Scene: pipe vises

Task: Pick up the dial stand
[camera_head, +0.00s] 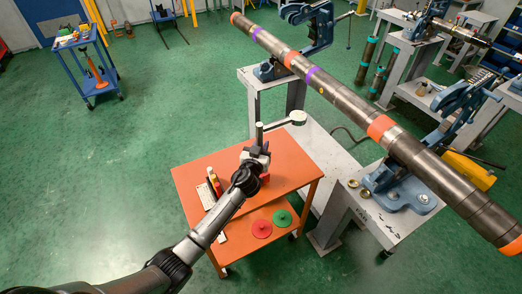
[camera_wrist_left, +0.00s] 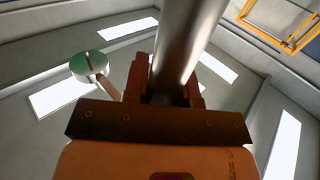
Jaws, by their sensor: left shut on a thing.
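The dial stand (camera_head: 259,131) is a thin grey post with a side arm that ends in a round dial (camera_head: 297,117). In the head view it is above the back part of the orange cart top (camera_head: 205,170). My left gripper (camera_head: 256,158) is shut around the post. In the left wrist view the shiny post (camera_wrist_left: 185,45) runs up between the jaws (camera_wrist_left: 170,95), and the dial (camera_wrist_left: 88,66) is to the left. My gripper partly hides the stand's lower end. I cannot tell whether it touches the cart. My right gripper is not in view.
A red disc (camera_head: 262,228) and a green disc (camera_head: 282,218) lie on the cart's lower shelf. A long pipe (camera_head: 345,97) rests in vises on grey stands to the right, near the dial. A blue cart (camera_head: 103,77) stands far left. Green floor (camera_head: 110,170) is open on the left.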

